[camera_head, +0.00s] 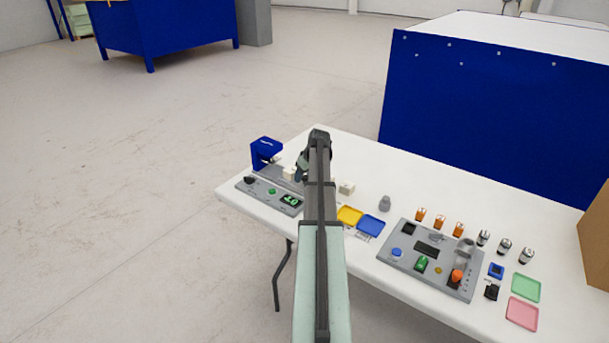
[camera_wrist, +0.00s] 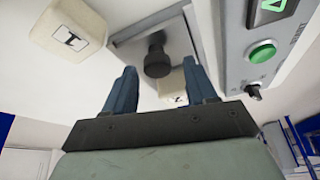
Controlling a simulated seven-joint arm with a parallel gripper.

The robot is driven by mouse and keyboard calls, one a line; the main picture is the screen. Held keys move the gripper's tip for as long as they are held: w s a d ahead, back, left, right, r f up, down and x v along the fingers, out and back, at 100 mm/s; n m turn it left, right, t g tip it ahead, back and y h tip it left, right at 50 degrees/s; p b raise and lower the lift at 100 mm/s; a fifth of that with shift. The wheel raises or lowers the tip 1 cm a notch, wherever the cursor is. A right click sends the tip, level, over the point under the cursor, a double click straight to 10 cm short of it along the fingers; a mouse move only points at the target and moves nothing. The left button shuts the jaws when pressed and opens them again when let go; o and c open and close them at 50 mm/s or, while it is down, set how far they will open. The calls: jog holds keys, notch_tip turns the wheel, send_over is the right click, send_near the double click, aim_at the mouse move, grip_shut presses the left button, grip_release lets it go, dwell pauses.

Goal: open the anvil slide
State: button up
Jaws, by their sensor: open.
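The press, a blue frame (camera_head: 265,150) on a grey base, stands at the left end of the table. In the wrist view, a shiny grey plate (camera_wrist: 125,40), apparently the anvil slide, carries a dark round knob (camera_wrist: 157,58). My gripper (camera_wrist: 160,75) is open and empty, with a finger on each side of the knob in the picture. I cannot tell whether either finger touches it. In the head view my gripper (camera_head: 303,170) is just right of the press, and my arm hides part of that area. A white block (camera_head: 289,173) shows at the press.
The panel has a green button (camera_wrist: 262,53) and a lit display (camera_head: 291,200). Another white block (camera_head: 346,187) lies right of my arm. Yellow (camera_head: 349,215) and blue (camera_head: 371,226) trays, a grey weight (camera_head: 385,203) and a second grey device (camera_head: 410,265) are further right.

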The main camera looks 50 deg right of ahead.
jog(key=v, duration=1.3)
jog(key=shift+s+r, duration=0.2)
jog(key=shift+r, duration=0.15)
